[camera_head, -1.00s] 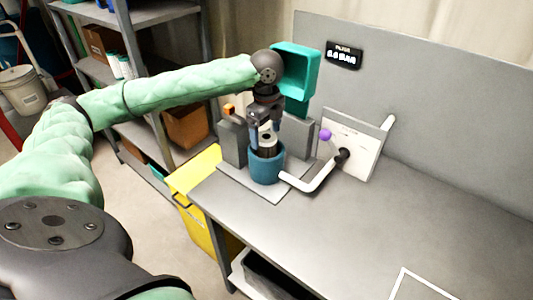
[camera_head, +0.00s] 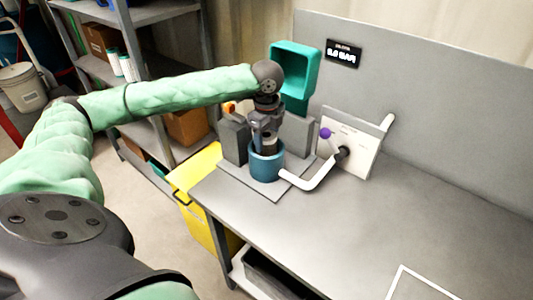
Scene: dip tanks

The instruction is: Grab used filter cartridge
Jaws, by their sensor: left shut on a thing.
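The used filter cartridge (camera_head: 266,148) is a dark cylinder standing in the blue cup-shaped housing (camera_head: 266,168) on the bench. Only a small dark part of it shows above the rim. My left gripper (camera_head: 265,136) points down over the housing and is shut on the cartridge's top; the fingers hide most of it. My right gripper is not in view.
Grey blocks (camera_head: 235,139) flank the housing on its plate. A white pipe (camera_head: 315,180) runs from it to a white panel (camera_head: 352,144). A teal bin (camera_head: 294,66) is behind. A yellow bin (camera_head: 195,205) stands by the bench (camera_head: 330,235), whose right side is mostly clear.

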